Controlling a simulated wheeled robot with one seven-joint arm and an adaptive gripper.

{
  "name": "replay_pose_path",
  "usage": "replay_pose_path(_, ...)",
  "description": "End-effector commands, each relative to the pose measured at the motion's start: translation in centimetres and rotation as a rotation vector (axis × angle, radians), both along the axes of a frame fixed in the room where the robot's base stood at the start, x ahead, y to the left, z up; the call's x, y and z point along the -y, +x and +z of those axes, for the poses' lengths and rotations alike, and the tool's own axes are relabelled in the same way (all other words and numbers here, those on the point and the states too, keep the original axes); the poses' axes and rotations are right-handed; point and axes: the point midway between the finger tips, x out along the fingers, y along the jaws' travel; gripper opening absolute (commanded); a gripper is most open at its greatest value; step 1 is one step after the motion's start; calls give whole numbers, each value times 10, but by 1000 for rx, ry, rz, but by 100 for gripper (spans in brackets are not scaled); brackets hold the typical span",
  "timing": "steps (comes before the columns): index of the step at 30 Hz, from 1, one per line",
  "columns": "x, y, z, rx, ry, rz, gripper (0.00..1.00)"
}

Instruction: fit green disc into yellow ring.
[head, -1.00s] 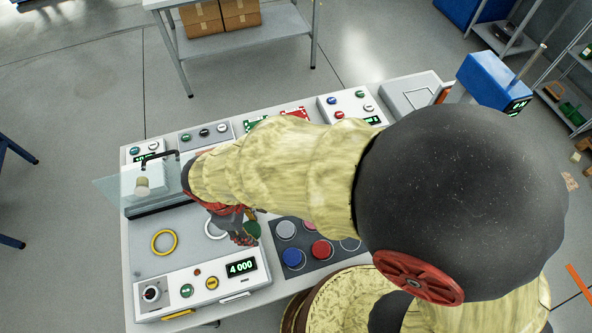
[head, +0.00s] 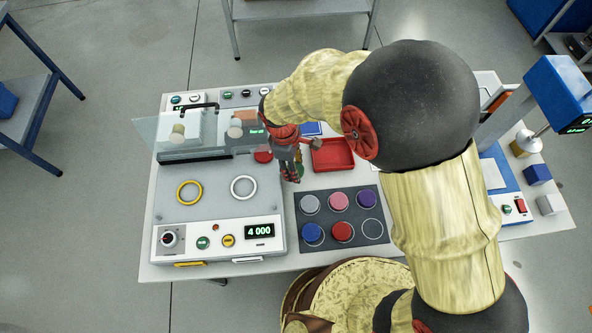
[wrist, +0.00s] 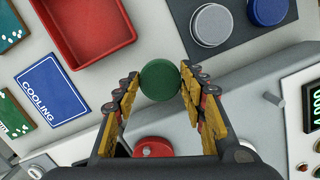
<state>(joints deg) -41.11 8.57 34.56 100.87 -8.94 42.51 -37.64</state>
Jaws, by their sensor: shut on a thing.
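The green disc (wrist: 160,80) is held between the two fingertips of my gripper (wrist: 160,84) in the wrist view. In the head view my gripper (head: 291,172) hangs off the right edge of the test machine's plate, with only a sliver of the green disc (head: 300,170) showing. The yellow ring (head: 178,193) lies flat on the left part of the grey plate (head: 215,208), apart from my gripper. Its middle shows bare plate. A white ring (head: 232,188) lies to its right, between it and my gripper.
A dark mat (head: 326,218) holds grey, pink, purple, blue and red discs, with one empty outlined spot. A red tray (head: 333,155) and a blue COOLING card (wrist: 51,92) are close to my gripper. A clear guard (head: 190,143) stands behind the rings. Control knobs line the machine's front.

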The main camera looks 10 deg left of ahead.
Motion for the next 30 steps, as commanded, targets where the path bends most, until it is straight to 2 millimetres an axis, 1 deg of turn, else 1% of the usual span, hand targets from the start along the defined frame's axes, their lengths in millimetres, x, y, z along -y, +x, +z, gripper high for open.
replay_pose_path(3,2,6,-13,-3,-3,0,15)
replay_pose_path(6,2,5,-30,-3,-3,1,15)
replay_pose_path(8,2,5,-37,-3,-3,0,15)
replay_pose_path(20,1,5,-41,-1,-1,0,15)
replay_pose_path(21,1,5,-41,-1,0,0,42)
replay_pose_path(30,1,5,-41,-1,-1,0,59)
